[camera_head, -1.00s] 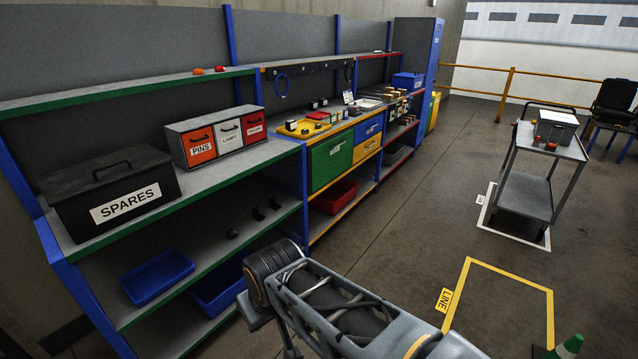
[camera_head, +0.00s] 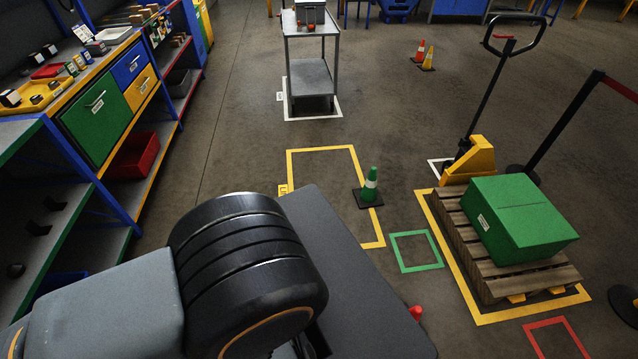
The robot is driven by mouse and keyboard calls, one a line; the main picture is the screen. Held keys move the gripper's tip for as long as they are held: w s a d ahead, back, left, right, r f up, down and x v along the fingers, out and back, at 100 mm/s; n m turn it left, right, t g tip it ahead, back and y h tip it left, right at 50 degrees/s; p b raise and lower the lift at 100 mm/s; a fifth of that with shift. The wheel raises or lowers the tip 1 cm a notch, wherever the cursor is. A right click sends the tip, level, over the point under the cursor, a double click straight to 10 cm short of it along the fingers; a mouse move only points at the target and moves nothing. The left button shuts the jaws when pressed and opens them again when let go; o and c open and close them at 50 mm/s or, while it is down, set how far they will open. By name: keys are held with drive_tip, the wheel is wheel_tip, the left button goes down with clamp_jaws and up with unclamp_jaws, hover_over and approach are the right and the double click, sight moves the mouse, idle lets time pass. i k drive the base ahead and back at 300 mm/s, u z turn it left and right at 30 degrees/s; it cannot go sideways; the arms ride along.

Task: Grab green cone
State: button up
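The green cone (camera_head: 369,187) stands upright on the floor, with a white band and a dark square base. Its base overlaps the right side of a yellow floor outline (camera_head: 320,151). A green floor square (camera_head: 415,251) lies empty to its lower right. My arm fills the lower left of the head view, well short of the cone. My gripper cannot be made out in the picture.
A grey cart (camera_head: 312,76) stands beyond the cone. A pallet (camera_head: 520,274) with a green box (camera_head: 517,220) and a yellow pallet jack (camera_head: 468,160) are to the right. Shelving (camera_head: 100,110) lines the left. Red and orange cones (camera_head: 425,57) stand farther back. Floor around the cone is clear.

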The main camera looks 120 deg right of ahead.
sight(368, 197)
drive_tip(key=u, duration=1.3)
drive_tip(key=k, duration=2.7)
drive_tip(key=z, duration=2.25)
drive_tip(key=k, duration=0.35)
drive_tip(key=z, duration=3)
